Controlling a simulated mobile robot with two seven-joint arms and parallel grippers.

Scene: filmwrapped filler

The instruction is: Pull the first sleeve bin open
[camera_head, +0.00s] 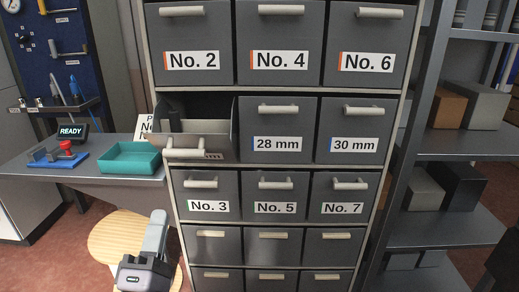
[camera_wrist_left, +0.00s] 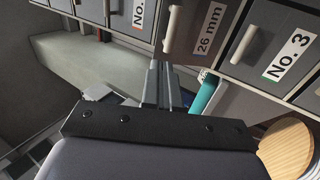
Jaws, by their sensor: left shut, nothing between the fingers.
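The grey cabinet (camera_head: 376,185) holds rows of grey bins with pale handles. The left bin of the second row (camera_head: 195,141) stands pulled out, its inside showing from above with something dark at its back left. Its label is too foreshortened to read in the head view; in the left wrist view the 26 mm bin (camera_wrist_left: 228,12) sits between bins marked No. and No. 3. The bins labelled 28 mm (camera_head: 277,120) and 30 mm (camera_head: 353,118) are closed. My left gripper (camera_head: 156,222) is shut and empty, below and in front of the open bin, apart from its handle (camera_head: 184,152).
A wooden stool (camera_head: 108,240) is beneath my left gripper. Shelving with boxes (camera_head: 447,107) stands close at right.

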